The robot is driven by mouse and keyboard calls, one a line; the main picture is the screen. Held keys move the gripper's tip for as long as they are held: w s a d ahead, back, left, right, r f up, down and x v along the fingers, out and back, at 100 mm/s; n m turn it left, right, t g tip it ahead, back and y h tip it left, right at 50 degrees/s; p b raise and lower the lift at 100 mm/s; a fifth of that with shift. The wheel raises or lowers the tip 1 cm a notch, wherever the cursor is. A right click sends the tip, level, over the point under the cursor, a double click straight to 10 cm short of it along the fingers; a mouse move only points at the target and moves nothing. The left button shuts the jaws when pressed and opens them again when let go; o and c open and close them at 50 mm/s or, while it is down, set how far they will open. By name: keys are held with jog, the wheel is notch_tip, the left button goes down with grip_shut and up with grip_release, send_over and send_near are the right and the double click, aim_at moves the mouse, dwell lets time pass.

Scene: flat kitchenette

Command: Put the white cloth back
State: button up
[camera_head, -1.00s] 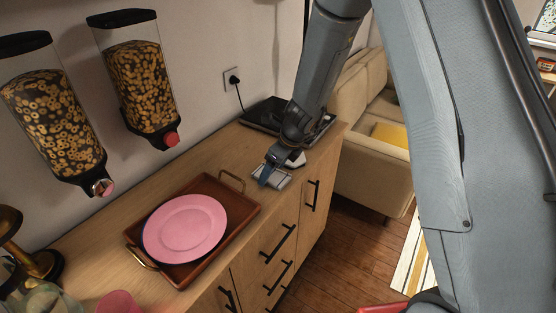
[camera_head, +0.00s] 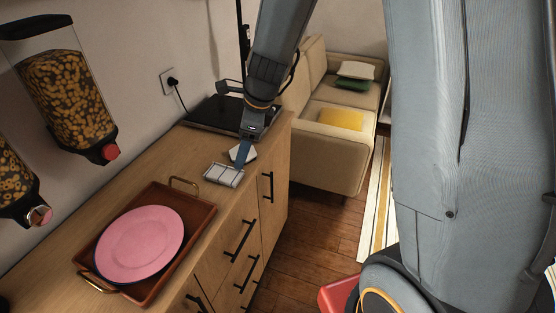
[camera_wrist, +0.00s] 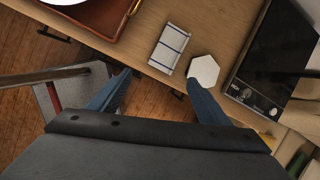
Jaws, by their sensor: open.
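The likely white cloth (camera_head: 224,175) is a small folded white piece with dark blue stripes, lying flat on the wooden counter near its front edge. It also shows in the wrist view (camera_wrist: 170,47), ahead of the fingers. My gripper (camera_head: 242,154) is just beside it, toward the hob side. In the wrist view my gripper (camera_wrist: 158,82) has its two blue fingers wide apart with nothing between them. A white hexagonal piece (camera_wrist: 204,70) lies beside the cloth, close to the right fingertip; it also shows in the head view (camera_head: 246,152), partly behind my finger.
A brown tray (camera_head: 196,222) with a pink plate (camera_head: 140,243) stands on the counter nearer me. A black hob (camera_head: 205,112) is at the far end. Cereal dispensers (camera_head: 70,95) hang on the wall. A beige sofa (camera_head: 325,155) stands beyond the counter.

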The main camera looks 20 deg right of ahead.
jog(key=s+d+r+n+h, duration=0.1)
jog(key=s+d+n, duration=0.4)
jog(key=s+n, duration=0.3)
jog(key=s+d+r+n+h, duration=0.1)
jog(key=s+d+n, duration=0.4)
jog(key=n, duration=0.8)
jog(key=s+h, duration=0.1)
jog(key=s, duration=0.2)
jog(key=shift+s+d+n+g, duration=0.25)
jog(key=shift+n+g, duration=0.05)
jog(key=shift+g, duration=0.1)
jog(key=shift+r, duration=0.1)
notch_tip(320, 180, down, 3)
jog(key=shift+r+b, duration=0.15)
jog(key=shift+b, duration=1.05)
